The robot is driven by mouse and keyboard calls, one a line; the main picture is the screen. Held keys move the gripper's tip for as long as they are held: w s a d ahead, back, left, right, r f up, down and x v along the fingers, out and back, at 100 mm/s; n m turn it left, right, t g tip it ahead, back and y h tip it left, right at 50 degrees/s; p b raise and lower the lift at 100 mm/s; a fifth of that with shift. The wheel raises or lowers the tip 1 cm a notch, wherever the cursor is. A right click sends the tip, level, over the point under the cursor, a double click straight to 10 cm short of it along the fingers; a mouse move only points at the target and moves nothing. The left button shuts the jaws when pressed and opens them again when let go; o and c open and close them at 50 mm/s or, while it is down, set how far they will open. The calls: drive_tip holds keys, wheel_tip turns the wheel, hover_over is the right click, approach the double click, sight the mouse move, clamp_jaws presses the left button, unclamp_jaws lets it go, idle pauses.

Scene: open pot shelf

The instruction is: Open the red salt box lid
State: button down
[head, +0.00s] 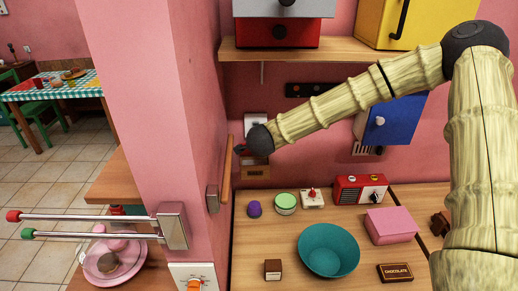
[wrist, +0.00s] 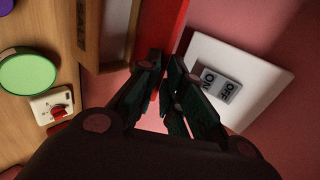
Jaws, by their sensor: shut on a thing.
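The salt box shows in the head view as a small wooden box (head: 255,172) on the pink wall, below a white switch plate. In the wrist view its wooden front (wrist: 92,30) is at the upper left, and its red lid (wrist: 168,25) runs down from the top edge. My gripper (wrist: 162,66) is at the lower end of the red lid, its dark fingers close together and shut on the lid's edge. In the head view my gripper (head: 240,150) is mostly hidden behind the wrist. How far the lid is tilted is unclear.
The switch plate (wrist: 238,85) is close to the right finger. On the counter below are a green-lidded jar (head: 286,202), a purple object (head: 254,209), a teal bowl (head: 329,250), a red radio (head: 360,190) and a pink box (head: 391,226). A pink pillar (head: 150,100) stands left.

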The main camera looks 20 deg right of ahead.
drive_tip(key=shift+w+d+r, duration=0.15)
drive_tip(key=shift+w+r, duration=0.05)
drive_tip(key=shift+w, duration=0.15)
idle(0.4)
drive_tip(key=c, duration=1.6)
unclamp_jaws()
drive_tip(key=shift+f, duration=0.1)
